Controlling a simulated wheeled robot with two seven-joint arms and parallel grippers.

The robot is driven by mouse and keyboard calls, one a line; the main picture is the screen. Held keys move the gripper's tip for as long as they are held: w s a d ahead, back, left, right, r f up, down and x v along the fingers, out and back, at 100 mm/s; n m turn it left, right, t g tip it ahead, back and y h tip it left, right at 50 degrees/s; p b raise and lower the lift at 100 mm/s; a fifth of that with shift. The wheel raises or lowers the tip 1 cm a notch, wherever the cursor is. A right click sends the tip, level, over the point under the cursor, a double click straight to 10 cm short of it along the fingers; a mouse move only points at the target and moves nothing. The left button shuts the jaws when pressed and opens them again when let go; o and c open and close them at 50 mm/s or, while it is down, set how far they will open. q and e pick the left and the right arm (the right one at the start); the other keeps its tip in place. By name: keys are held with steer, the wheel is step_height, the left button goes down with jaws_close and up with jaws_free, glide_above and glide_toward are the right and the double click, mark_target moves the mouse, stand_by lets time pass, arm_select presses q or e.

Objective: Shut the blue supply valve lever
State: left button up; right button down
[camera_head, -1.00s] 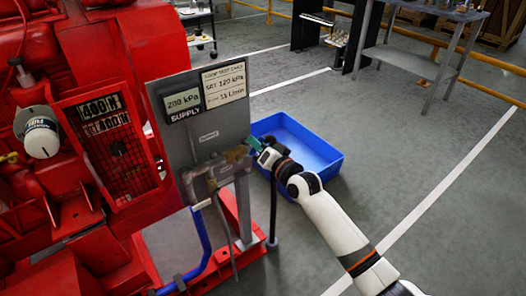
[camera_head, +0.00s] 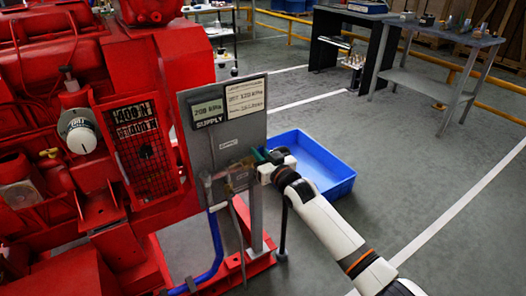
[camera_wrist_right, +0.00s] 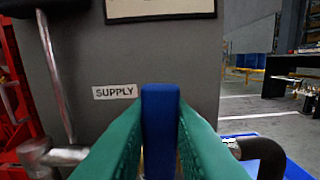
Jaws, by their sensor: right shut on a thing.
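The blue supply valve lever (camera_wrist_right: 160,115) stands upright between the green fingers of my right gripper in the right wrist view. My right gripper (camera_head: 262,158) is shut on it, in front of the right edge of the grey panel (camera_head: 250,132). The lever's lower end and the valve body are hidden by the fingers in the wrist view, and the lever cannot be made out in the head view. A SUPPLY label (camera_wrist_right: 115,92) is on the panel just left of the lever. My left gripper is not in view.
The red pumpset (camera_head: 135,60) fills the left side. Metal pipework (camera_wrist_right: 50,155) is left of the fingers, and a blue hose (camera_head: 215,245) hangs below the panel. A blue bin (camera_head: 340,183) is on the floor behind my right arm. Open floor lies to the right.

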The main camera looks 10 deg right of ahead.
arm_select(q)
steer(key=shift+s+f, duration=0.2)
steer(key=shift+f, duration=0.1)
arm_select(e)
steer(key=shift+a+f, duration=0.1)
steer(key=c, duration=1.3)
jaws_free()
steer(key=shift+s, duration=0.1)
arm_select(q)
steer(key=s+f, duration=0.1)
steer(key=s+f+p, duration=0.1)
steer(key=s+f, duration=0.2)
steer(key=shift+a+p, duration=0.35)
steer(key=shift+p, duration=0.05)
arm_select(e)
steer(key=v, duration=1.2)
